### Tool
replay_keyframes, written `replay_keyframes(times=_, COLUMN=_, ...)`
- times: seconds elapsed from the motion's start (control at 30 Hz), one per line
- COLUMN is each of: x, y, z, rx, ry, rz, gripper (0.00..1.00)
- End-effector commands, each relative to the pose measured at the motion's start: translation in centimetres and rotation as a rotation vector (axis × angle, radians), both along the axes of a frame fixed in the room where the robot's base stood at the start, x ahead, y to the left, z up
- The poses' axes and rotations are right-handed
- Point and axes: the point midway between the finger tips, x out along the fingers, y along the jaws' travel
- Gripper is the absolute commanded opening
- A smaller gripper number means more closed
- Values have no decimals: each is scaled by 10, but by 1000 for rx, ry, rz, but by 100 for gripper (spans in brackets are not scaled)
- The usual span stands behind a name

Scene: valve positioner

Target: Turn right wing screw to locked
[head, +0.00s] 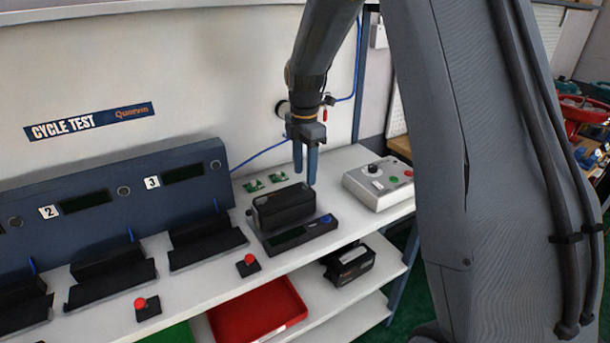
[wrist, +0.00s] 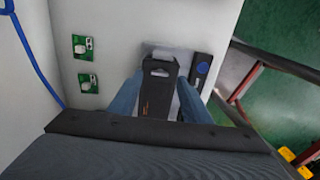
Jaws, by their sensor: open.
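A black box-shaped positioner (head: 283,207) sits on the white bench, behind a dark base strip (head: 300,235) with a small display and a blue round knob (head: 326,218). My gripper (head: 305,177) is open and empty, pointing down just above the positioner. In the wrist view the positioner (wrist: 157,92) lies between my two blue fingers, seen from above. The blue knob also shows in the wrist view (wrist: 203,67), right of the fingers. I cannot make out the right wing screw in either view; my fingers and wrist cover part of the positioner.
A grey control box (head: 379,183) with a black knob and coloured buttons stands to the right. Small green boards (head: 266,182) lie behind the positioner. Numbered test stations (head: 110,200) and red buttons (head: 249,265) are to the left. A red tray (head: 258,312) is on the shelf below.

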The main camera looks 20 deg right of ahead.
Motion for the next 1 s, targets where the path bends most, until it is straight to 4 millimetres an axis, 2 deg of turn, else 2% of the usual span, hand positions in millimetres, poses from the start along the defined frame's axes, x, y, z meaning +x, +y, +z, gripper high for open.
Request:
replay_keyframes(times=0.2, x=-1, y=0, z=-23, rx=0, ry=1, rz=-1, gripper=44)
replay_keyframes(times=0.53, x=0, y=0, z=-29, rx=0, ry=0, rz=-1, gripper=44)
replay_keyframes(times=0.57, x=0, y=0, z=-29, rx=0, ry=0, rz=-1, gripper=42)
replay_keyframes(times=0.8, x=0, y=0, z=-28, rx=0, ry=0, rz=-1, gripper=2)
replay_keyframes(times=1.0, x=0, y=0, z=-28, rx=0, ry=0, rz=-12, gripper=2)
